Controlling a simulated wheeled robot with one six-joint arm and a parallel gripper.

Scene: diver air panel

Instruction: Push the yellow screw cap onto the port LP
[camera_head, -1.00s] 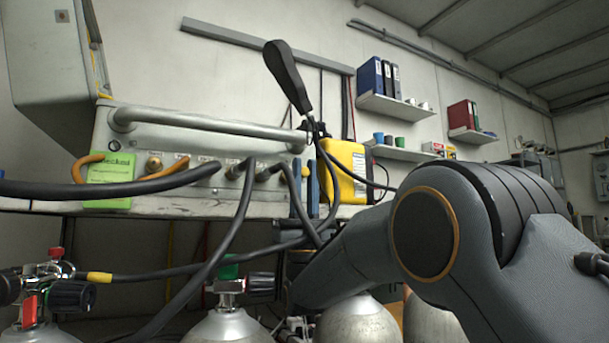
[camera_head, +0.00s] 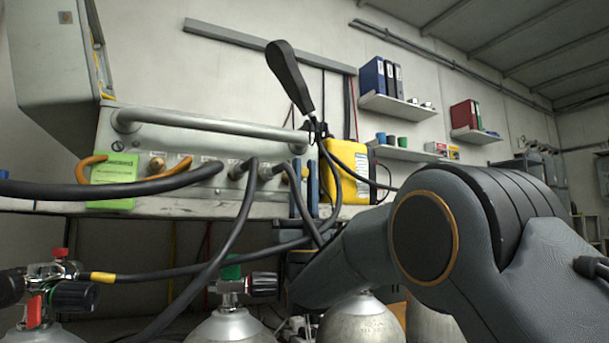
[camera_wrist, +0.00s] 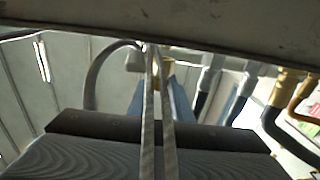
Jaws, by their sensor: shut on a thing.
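My gripper (camera_wrist: 156,50) shows in the wrist view as two thin pale fingers close together, their tips near the lower edge of a grey panel. It is shut on a small yellow patch (camera_wrist: 166,61) at the tips, seemingly the yellow screw cap, mostly hidden. The labels are too small to read, so I cannot tell which port is LP.
Black hoses (camera_head: 228,235) hang in front of the panel. A green tag (camera_head: 112,178) hangs at the left. Gas cylinders (camera_head: 228,328) stand below.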

